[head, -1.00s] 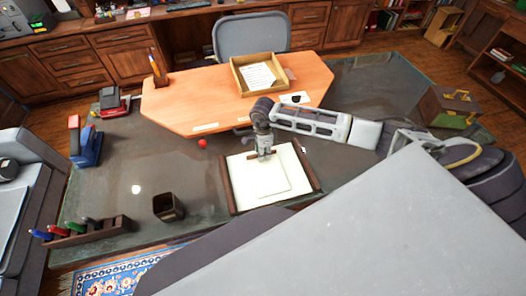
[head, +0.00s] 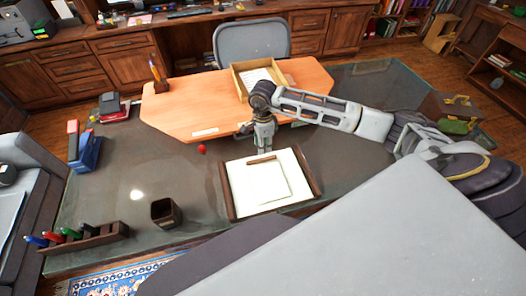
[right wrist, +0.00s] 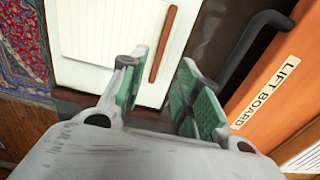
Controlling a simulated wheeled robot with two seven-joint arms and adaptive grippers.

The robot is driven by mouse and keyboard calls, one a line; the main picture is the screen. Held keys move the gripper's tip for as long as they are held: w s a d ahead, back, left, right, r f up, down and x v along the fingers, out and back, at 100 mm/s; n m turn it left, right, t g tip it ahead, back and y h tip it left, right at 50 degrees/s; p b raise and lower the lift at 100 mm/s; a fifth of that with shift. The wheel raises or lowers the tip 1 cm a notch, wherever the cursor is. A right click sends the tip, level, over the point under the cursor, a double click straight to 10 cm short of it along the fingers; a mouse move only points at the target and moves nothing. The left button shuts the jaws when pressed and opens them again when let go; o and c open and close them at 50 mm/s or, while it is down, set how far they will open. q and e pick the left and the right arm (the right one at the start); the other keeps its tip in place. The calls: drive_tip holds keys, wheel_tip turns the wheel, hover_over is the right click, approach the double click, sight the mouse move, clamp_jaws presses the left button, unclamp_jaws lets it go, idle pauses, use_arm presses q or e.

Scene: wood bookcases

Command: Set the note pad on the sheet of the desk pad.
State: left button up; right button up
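The note pad (head: 261,184) lies flat on the white sheet (head: 301,180) of the desk pad, which has dark brown side rails (head: 313,172). A brown strip (head: 262,160) runs along the note pad's far edge. My right gripper (head: 265,151) is just beyond that strip and apart from it. In the right wrist view my right gripper (right wrist: 162,62) has its green-padded fingers spread with nothing between them. The lined note pad (right wrist: 100,30) and its brown strip (right wrist: 163,45) show ahead of the fingers. My left gripper is out of view.
An orange lift board (head: 190,110) carries a wooden tray (head: 240,82) behind the gripper. A dark cup (head: 166,212), a pen rack (head: 85,237), a red ball (head: 201,149) and a blue stapler-like object (head: 84,150) stand on the left. The glass desktop between them is clear.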

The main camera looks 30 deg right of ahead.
drive_tip(key=shift+r, duration=1.95)
drive_tip(key=shift+d, duration=0.15)
